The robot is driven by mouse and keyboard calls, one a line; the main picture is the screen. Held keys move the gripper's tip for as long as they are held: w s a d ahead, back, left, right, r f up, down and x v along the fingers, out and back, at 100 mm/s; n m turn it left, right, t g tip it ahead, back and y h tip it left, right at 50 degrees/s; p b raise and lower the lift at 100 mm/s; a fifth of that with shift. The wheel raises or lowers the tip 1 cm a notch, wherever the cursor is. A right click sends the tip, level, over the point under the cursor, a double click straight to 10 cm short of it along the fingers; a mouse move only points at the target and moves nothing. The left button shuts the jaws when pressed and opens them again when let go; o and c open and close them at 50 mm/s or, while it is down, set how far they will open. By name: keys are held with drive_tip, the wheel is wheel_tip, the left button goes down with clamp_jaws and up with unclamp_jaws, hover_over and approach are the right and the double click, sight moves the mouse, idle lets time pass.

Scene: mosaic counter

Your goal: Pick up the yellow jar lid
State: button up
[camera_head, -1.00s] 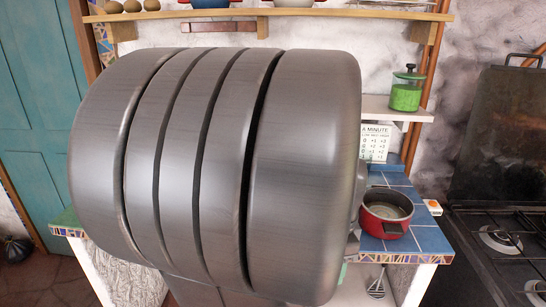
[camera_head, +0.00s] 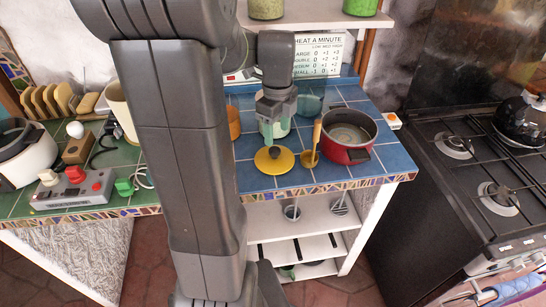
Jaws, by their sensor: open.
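The yellow jar lid (camera_head: 274,160) is a round disc with a dark knob on top. It lies on the blue tiled counter (camera_head: 232,172), close to its front edge. My gripper (camera_head: 270,138) points down just behind and above the lid, open and empty. I cannot tell exactly how far the fingertips are from the knob. Part of a pale green and white container (camera_head: 283,127) shows behind the fingers and is mostly hidden by them.
A stove (camera_head: 470,160) is at right.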

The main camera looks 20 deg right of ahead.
sight(275, 149)
drive_tip(key=f, duration=0.7)
drive_tip(key=shift+a+f, duration=0.3)
drive_tip(key=shift+f, duration=0.05)
drive_tip(key=c, duration=1.1)
